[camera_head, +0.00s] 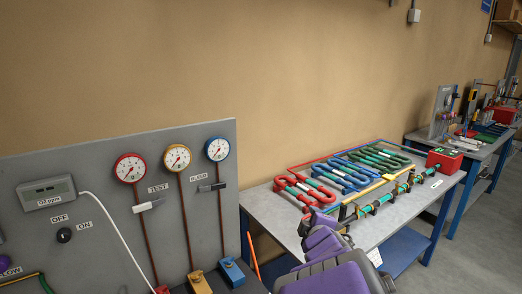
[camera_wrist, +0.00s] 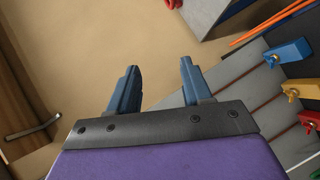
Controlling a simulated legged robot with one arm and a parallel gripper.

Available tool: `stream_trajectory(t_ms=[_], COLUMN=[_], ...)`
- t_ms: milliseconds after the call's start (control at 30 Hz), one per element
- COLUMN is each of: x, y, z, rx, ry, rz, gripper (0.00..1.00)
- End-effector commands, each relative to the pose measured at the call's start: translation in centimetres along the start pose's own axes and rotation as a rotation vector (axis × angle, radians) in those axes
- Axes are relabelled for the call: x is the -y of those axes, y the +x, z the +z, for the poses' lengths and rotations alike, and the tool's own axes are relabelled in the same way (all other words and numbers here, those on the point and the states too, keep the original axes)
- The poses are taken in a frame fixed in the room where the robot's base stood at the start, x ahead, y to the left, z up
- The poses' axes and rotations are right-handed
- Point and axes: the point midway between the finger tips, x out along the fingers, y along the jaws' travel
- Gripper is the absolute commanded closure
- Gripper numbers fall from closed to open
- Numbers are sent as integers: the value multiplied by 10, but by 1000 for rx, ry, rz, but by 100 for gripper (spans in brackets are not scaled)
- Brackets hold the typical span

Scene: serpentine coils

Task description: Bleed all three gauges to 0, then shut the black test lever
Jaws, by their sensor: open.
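In the head view a grey panel (camera_head: 95,170) carries a red gauge (camera_head: 130,168), a yellow gauge (camera_head: 177,157) and a blue gauge (camera_head: 217,149). Their needles are too small to read surely. A white-handled lever (camera_head: 148,206) sits under the TEST label, and a black lever (camera_head: 212,187) under the BLEED label. Pipes run down to red (camera_head: 161,289), yellow (camera_head: 199,283) and blue (camera_head: 231,271) blocks. The wrist view shows blue (camera_wrist: 287,53), yellow (camera_wrist: 303,90) and red (camera_wrist: 309,120) blocks with brass knobs. My gripper (camera_wrist: 160,72) is open and empty, left of them, touching nothing.
A grey table (camera_head: 268,206) at right holds red, blue and green coils, a yellow strip and a red box (camera_head: 444,161). A second bench (camera_head: 472,150) stands farther right. A white hose (camera_head: 118,232) crosses the panel. Floor (camera_wrist: 75,60) shows under my gripper.

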Motion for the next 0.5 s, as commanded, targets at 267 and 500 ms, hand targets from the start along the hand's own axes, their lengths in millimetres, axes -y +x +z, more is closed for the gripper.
stream_trajectory(t_ms=[267, 500], x=[38, 107], y=[-83, -182], z=[85, 113], rx=[407, 726], ry=[399, 720], rz=[-185, -409], gripper=[51, 51])
